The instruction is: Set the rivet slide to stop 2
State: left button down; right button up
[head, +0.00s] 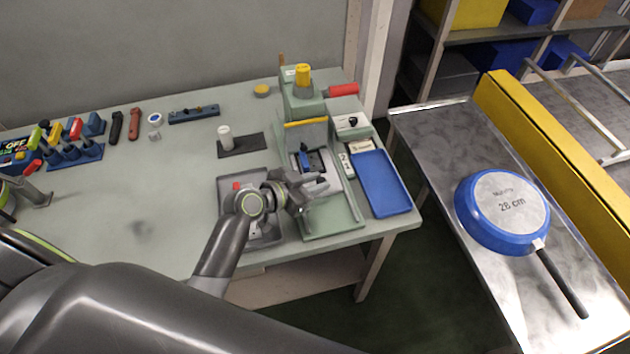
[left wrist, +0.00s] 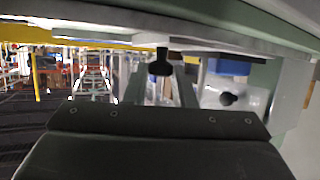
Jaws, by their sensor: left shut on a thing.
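The pale green rivet station (head: 303,103) stands at the right end of the table, with a yellow-topped post and a red handle. Its bed holds a small dark and blue slide part (head: 304,153) between rails. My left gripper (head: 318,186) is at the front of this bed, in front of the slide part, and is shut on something. The gripper hides what it holds in the head view. In the left wrist view a black knob (left wrist: 160,67) hangs below a pale edge, just beyond my dark gripper body. The stop marks are too small to read surely. My right gripper is not visible.
A blue tray (head: 381,183) lies right of the station, and a grey tray (head: 232,207) lies left of it under my arm. The table's left middle is clear.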

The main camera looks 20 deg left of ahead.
aim_at(310, 169)
pick_arm(q)
jog(key=shift+w+a+f+b, duration=0.1)
jog(key=shift+w+a+b, duration=0.4)
jog(key=shift+w, duration=0.25)
jog(key=shift+w+a+b, duration=0.5)
jog(key=shift+w, duration=0.25)
jog(key=shift+w+a, duration=0.2)
jog(key=shift+w, duration=0.1)
jog(key=c, duration=1.3)
grip_release()
jog(key=shift+o, duration=0.2)
jog(key=shift+s, duration=0.1)
jog(key=b+v, duration=0.2)
jog(key=v, duration=1.5)
jog(key=shift+a, duration=0.2)
